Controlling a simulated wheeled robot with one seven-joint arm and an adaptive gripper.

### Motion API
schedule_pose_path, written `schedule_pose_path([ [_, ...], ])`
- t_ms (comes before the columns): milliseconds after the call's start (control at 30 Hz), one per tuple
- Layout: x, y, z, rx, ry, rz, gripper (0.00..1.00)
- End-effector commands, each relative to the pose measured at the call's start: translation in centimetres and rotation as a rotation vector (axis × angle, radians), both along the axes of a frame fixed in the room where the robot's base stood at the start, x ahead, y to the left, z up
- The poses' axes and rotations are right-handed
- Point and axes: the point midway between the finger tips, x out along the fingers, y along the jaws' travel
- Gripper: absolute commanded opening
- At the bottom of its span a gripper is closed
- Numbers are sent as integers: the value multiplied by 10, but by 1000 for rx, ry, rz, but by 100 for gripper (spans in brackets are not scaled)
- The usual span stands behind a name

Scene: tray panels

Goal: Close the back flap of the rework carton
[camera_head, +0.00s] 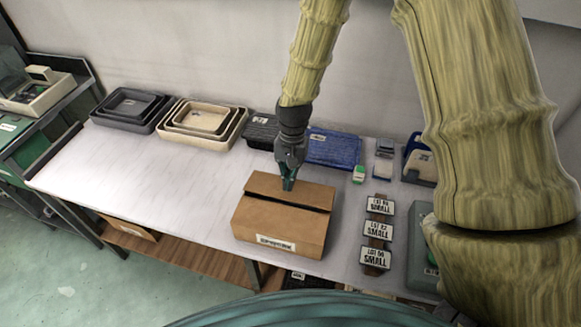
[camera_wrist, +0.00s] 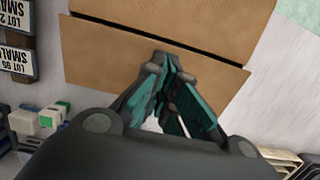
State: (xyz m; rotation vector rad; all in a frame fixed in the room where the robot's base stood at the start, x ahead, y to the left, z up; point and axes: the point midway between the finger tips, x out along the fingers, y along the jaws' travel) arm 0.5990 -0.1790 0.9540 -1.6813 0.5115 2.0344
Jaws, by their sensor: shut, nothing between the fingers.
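The rework carton (camera_head: 278,228) is a brown cardboard box with a white label on its front, standing on the bench. Its back flap (camera_head: 312,195) lies folded over the top, nearly flat. A dark slit runs between it and the front flap. In the wrist view, the back flap (camera_wrist: 95,60) is on the near side of the slit and the front part (camera_wrist: 170,15) beyond it. My gripper (camera_head: 289,187) is shut and empty, pointing down at the back flap. Its teal fingertips (camera_wrist: 170,68) appear at or just above the flap; contact cannot be told.
Black nested trays (camera_head: 130,107) and cream nested trays (camera_head: 203,120) stand at the back left. A blue tray (camera_head: 333,148) is behind the carton. A strip of lot labels (camera_head: 378,232) lies close to its right. The bench (camera_head: 140,170) is clear on the left.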

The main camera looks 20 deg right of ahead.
Motion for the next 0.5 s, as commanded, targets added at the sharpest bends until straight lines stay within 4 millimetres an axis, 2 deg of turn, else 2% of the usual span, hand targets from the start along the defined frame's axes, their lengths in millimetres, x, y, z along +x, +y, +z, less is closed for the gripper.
schedule_pose_path([
  [300, -4, 3, -22, 0, 0, 0, 0],
  [500, -4, 3, -27, 0, 0, 0, 0],
])
